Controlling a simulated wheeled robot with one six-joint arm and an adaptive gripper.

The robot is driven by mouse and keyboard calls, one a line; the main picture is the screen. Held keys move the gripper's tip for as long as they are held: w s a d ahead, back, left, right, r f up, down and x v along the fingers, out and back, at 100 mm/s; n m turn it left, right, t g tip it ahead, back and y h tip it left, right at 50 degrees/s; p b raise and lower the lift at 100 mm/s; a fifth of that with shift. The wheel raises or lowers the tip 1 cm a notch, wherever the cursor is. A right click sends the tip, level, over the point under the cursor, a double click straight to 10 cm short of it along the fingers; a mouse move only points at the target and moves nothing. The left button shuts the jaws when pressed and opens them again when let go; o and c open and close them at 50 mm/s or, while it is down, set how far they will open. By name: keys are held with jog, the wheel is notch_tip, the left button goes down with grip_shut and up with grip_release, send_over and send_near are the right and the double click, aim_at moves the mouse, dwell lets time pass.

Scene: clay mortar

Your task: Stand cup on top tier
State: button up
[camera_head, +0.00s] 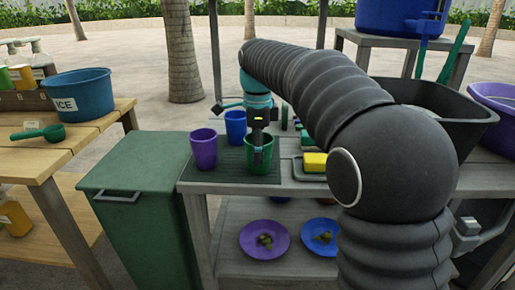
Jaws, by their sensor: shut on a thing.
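A green cup (268,157) stands upright on, or just above, a dark mat (235,174) on the top tier (215,188) of a grey wooden stand. My gripper (257,150) points down at the cup and is shut on it at the rim. One finger shows against the cup's inside; the other is hard to make out. A purple cup (204,150) and a blue cup (236,126) stand upright on the mat, left of and behind the green cup. Whether the green cup's base touches the mat is unclear.
A yellow sponge (315,161) lies in a tray right of the mat. A black basin (440,110) stands farther right. The lower shelf holds a purple plate (250,243) and a blue plate (314,230) with scraps. A green bin (140,180) stands left.

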jog(key=o, duration=1.1)
jog(key=shift+o, duration=0.2)
jog(key=shift+f+b, duration=0.2)
jog(key=shift+b, duration=0.4)
notch_tip(320, 180, up, 14)
jog(key=p, duration=0.2)
jog(key=shift+w+a+p, duration=0.15)
jog(key=shift+w+p, duration=0.15)
jog(key=shift+p, duration=0.1)
jog(key=shift+s, duration=0.1)
